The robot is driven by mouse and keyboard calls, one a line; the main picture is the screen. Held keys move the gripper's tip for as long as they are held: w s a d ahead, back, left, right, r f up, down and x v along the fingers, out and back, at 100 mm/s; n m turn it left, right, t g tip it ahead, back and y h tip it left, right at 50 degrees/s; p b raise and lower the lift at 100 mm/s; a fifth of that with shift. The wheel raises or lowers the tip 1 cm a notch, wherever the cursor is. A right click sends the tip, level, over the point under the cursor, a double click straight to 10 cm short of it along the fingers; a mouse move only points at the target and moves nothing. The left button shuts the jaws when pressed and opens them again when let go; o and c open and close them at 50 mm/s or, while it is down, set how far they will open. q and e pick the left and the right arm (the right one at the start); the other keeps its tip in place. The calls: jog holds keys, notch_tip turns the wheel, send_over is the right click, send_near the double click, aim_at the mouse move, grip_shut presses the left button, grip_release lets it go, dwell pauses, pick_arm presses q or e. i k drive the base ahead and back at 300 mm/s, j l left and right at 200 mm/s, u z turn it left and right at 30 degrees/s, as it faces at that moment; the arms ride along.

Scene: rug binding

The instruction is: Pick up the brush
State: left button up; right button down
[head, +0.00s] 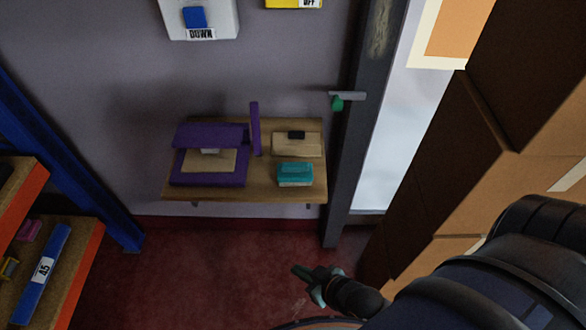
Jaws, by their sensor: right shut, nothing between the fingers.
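A small teal block-shaped item with a paler lower edge (295,174) lies at the front right of the wooden wall shelf (262,187); it looks like the brush, though its bristles are hard to make out. My right gripper (307,277) is shut and empty. In the picture it is below the shelf, over the red floor, apart from the teal item. My left gripper is not in view.
A purple hinged device (209,178) with an upright bar and a tan block with a black top (297,146) share the shelf. Stacked cardboard boxes (470,160) crowd the right. A blue-framed rack (75,160) stands left. A dark door frame (350,150) is beside the shelf.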

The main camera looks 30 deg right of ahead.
aim_at(289, 174)
jog(key=z, duration=1)
